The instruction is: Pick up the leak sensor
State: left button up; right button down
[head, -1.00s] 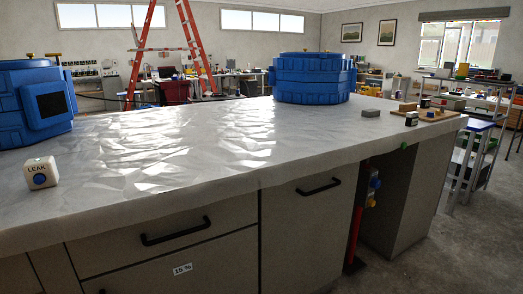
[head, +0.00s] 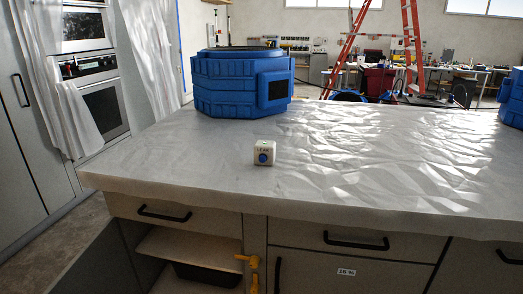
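The leak sensor (head: 264,153) is a small white cube with dark lettering and a round blue button on its front. It sits upright on the plastic-covered counter (head: 190,172), near the front edge, in the middle of the head view. Nothing touches it. Neither of my grippers shows in the head view.
A large blue ribbed machine (head: 225,85) with a dark panel stands behind the sensor. Another blue unit (head: 513,100) is at the right edge. Below the counter, an open cupboard shows a shelf (head: 190,245) and a yellow valve (head: 250,262). The counter around the sensor is clear.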

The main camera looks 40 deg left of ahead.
aim_at(268, 148)
jog(key=u, duration=1.1)
